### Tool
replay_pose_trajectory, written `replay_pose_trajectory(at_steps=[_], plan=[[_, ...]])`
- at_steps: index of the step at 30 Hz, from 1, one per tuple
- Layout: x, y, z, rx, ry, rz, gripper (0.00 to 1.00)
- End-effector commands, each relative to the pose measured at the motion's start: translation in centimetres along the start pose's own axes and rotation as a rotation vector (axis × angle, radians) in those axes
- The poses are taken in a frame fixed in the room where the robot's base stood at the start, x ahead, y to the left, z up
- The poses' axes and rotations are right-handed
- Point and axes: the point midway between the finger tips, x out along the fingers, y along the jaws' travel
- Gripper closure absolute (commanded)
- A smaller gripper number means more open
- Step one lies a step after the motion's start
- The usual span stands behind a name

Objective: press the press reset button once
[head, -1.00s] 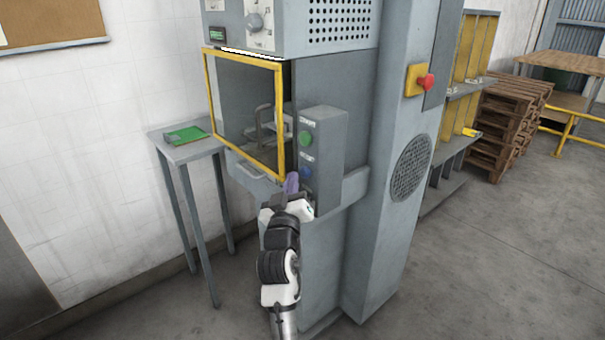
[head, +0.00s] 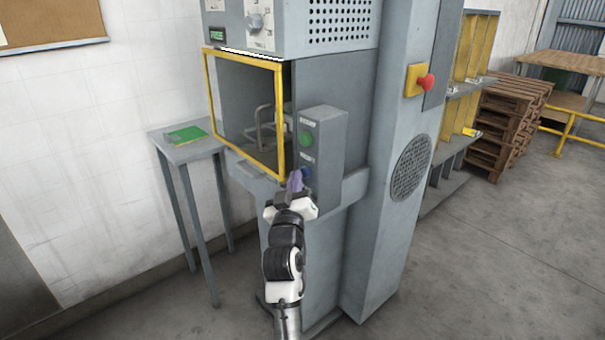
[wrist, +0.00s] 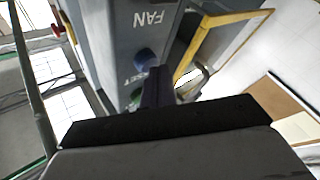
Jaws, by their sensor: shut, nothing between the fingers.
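The grey control box (head: 325,150) on the press has a green button (head: 305,139) above a blue button (head: 306,173). In the wrist view the blue button (wrist: 145,58) has a label that seems to read RESET beside it. My gripper (head: 296,181) is shut and empty, with its purple-grey fingers just left of and slightly below the blue button in the head view. In the wrist view the fingers (wrist: 158,90) reach toward the box near the blue button, partly covering the green button (wrist: 136,95). I cannot tell whether the fingertips touch the blue button.
A yellow-framed guard window (head: 244,116) stands just left of the box. A red emergency button (head: 427,82) on a yellow plate is on the column at right. A small side table (head: 172,153) with a green board (head: 187,135) stands at left. FAN is lettered on the box.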

Motion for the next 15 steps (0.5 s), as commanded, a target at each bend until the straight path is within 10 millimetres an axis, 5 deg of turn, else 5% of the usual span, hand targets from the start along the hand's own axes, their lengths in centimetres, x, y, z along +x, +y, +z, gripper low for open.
replay_pose_trajectory(at_steps=[15], plan=[[0.47, 0.37, 0.35, -0.001, -0.001, 0.001, 1.0]])
